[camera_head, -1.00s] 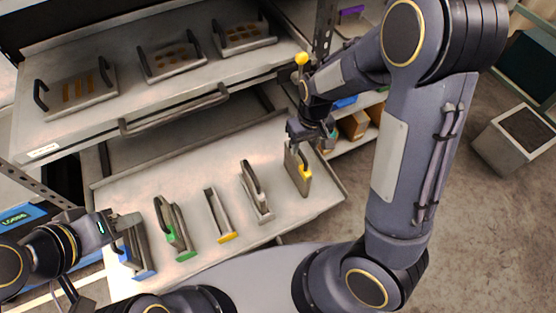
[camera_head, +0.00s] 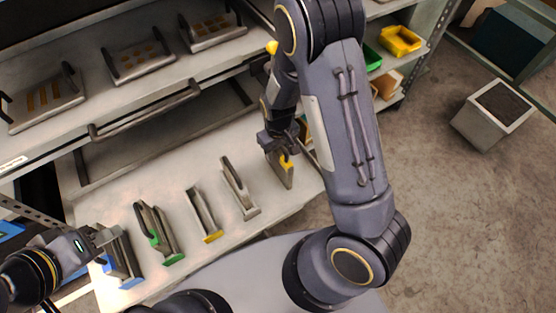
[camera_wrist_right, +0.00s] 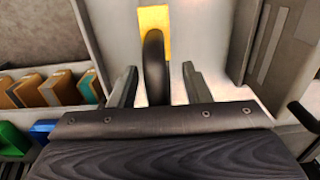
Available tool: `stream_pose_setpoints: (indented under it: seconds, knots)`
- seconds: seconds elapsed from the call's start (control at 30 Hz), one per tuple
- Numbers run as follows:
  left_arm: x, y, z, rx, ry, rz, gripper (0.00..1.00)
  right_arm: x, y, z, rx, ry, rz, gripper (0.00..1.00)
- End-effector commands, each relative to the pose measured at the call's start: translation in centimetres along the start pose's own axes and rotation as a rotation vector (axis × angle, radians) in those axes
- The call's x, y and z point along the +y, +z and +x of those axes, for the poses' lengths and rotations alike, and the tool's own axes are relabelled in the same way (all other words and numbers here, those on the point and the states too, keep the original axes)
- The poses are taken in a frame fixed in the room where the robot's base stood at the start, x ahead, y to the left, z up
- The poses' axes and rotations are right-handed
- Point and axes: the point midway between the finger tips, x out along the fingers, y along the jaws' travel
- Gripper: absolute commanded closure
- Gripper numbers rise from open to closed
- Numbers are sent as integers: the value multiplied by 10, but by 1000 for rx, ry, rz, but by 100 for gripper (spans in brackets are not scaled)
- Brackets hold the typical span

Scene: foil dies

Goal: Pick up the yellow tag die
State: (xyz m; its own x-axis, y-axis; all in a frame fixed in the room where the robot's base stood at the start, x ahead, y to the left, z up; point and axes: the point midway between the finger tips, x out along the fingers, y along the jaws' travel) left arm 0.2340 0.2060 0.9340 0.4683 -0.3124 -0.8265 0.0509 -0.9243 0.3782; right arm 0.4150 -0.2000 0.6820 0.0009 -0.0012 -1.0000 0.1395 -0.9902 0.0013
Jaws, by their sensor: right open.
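A grey die with a yellow tag (camera_head: 286,162) stands at the right end of the lower shelf. In the right wrist view, its yellow tag (camera_wrist_right: 155,28) and dark curved handle (camera_wrist_right: 154,65) show. My right gripper (camera_head: 278,146) is over this die, partly hiding its top. Its open fingers (camera_wrist_right: 160,80) lie either side of the handle, with gaps visible. Another grey die with a yellow end (camera_head: 205,218) stands further left. My left gripper (camera_head: 110,236) is at a blue-tagged die (camera_head: 124,265) at the left end; its grip is unclear.
A plain grey die (camera_head: 239,190) and a green-tagged die (camera_head: 158,233) share the lower shelf (camera_head: 185,170). An upper shelf with several handled plates (camera_head: 141,62) overhangs behind. Bins (camera_head: 398,40) stand on the rack at right. The floor at right is open around a grey box (camera_head: 492,116).

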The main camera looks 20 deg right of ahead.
Motion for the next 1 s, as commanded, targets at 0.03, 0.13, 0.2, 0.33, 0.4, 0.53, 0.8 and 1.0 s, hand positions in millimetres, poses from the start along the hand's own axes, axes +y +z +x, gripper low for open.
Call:
stream_pose_setpoints:
  seconds: [0.03,0.13,0.2,0.33,0.4,0.53,0.8,1.0]
  knots:
    - [0,0,0,0,0,0,64,0,0,0,0,0,0,56]
    - [0,0,0,0,0,0,64,0,0,0,0,0,0,68]
    - [0,0,0,0,0,0,64,0,0,0,0,0,0,77]
    - [0,0,0,0,0,0,64,0,0,0,0,0,0,94]
    - [0,0,0,0,0,0,64,0,0,-1,0,0,1,100]
    - [0,0,0,0,0,0,64,0,0,-1,0,0,1,100]
    - [0,0,0,0,0,0,64,0,0,-1,0,0,1,100]
    - [0,0,0,0,0,0,64,0,0,-1,0,0,1,100]
